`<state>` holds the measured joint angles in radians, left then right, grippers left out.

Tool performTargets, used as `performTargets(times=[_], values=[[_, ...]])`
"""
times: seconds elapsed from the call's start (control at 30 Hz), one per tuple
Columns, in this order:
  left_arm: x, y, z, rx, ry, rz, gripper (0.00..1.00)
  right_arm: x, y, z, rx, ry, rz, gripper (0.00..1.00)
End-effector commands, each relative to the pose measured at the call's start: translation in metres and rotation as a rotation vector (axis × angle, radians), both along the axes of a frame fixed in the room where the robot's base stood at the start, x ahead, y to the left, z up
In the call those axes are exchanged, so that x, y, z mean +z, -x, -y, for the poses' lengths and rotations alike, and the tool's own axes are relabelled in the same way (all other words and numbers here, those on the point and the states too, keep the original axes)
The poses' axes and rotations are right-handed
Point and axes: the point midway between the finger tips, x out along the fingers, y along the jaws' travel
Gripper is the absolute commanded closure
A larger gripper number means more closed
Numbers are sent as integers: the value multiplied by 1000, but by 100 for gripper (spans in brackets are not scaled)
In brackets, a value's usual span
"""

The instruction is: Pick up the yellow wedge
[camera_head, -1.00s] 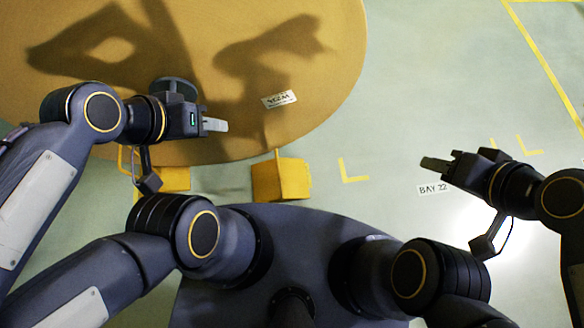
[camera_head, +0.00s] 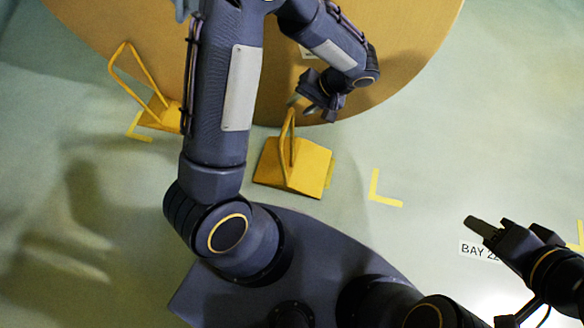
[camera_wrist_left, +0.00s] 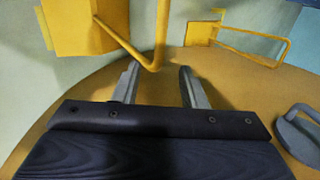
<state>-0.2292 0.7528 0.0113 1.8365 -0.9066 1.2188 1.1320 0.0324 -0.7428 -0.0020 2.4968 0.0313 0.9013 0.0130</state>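A yellow wedge (camera_head: 310,170) with an upright bar handle (camera_head: 289,135) lies on the floor at the edge of the big brown roll. In the left wrist view this wedge (camera_wrist_left: 88,28) is at top left, its handle (camera_wrist_left: 160,30) reaching down toward the gap between my fingers. My left gripper (camera_head: 294,99) is beside the top of the handle; its fingers are apart in the wrist view (camera_wrist_left: 159,75). The handle's end appears just beyond the fingertips, not gripped. A second yellow wedge (camera_head: 160,118) is farther left, partly behind my left arm. My right gripper (camera_head: 477,226) is at lower right, its finger gap unclear.
Yellow corner marks (camera_head: 383,190) and a BAY 22 label (camera_head: 474,250) are on the floor.

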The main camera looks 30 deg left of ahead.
Motion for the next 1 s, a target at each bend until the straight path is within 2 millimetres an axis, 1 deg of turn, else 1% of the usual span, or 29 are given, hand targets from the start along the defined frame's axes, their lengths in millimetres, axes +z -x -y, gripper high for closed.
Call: performTargets(times=[0.03,0.37,0.5,0.6,0.7,0.87,0.9,1.0], values=[[-10,-1,-1,0,-8,0,62,-5,0,0,0,0,1,62],[-36,4,-18,1,-10,0,62,-18,0,0,0,0,1,62],[-55,8,-29,2,-9,-1,62,-32,0,0,0,0,1,62],[-66,10,-37,2,-9,-1,62,-37,0,0,0,0,0,62],[-69,11,-41,0,-9,-1,62,-38,0,0,0,0,0,62],[-68,11,-41,-1,-8,0,62,-37,0,0,0,0,1,62],[-68,11,-41,-1,-8,0,64,-37,0,0,0,0,1,62],[-68,11,-41,-1,-8,0,77,-37,0,0,0,0,0,62]])
